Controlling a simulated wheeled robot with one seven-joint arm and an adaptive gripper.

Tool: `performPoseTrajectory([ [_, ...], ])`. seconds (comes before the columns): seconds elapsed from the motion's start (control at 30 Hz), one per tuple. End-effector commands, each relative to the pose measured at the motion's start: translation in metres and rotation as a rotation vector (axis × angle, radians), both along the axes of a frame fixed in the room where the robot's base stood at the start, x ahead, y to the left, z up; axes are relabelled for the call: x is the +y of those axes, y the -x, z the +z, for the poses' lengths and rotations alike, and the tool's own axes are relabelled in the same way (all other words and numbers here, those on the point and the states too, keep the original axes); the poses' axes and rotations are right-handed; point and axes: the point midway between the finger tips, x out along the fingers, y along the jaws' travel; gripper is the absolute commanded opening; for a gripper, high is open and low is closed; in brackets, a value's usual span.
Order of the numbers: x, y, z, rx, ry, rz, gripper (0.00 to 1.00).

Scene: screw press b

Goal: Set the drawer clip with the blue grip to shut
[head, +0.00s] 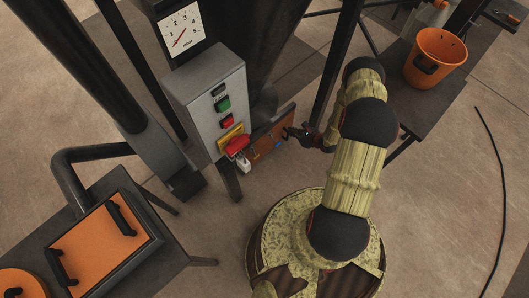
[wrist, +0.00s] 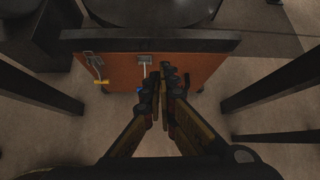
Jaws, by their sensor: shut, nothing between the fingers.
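The brown drawer front (head: 262,146) sits below the grey control box. In the wrist view the drawer front (wrist: 118,68) faces me with two clips on it. The clip with the blue grip (wrist: 140,90) has a pale plate (wrist: 145,59) near the top edge and a lever hanging down. My finger covers part of it. The blue grip shows as a small spot in the head view (head: 278,145). The other clip has a yellow grip (wrist: 101,81) and lies to the left. My gripper (wrist: 167,68) is shut and empty, just right of the blue-grip clip; contact cannot be told.
The grey control box (head: 217,93) with buttons and a red handle (head: 238,144) stands above and left of the drawer. Dark posts flank the drawer in the wrist view. An orange bucket (head: 435,58) stands on a bench at right. An orange tray (head: 103,244) lies at lower left.

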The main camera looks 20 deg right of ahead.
Motion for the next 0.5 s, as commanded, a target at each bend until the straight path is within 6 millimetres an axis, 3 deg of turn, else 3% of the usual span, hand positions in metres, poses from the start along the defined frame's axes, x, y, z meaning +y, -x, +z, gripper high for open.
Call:
performPoseTrajectory([
  [0.1,0.003,0.034,-0.026,0.139,0.001,-0.016,0.0],
  [0.2,0.0,0.045,-0.036,0.199,0.008,-0.026,0.0],
  [0.33,0.0,0.049,-0.045,0.227,0.009,-0.03,0.0],
  [0.5,0.005,0.037,-0.063,0.226,0.008,-0.029,0.0],
])
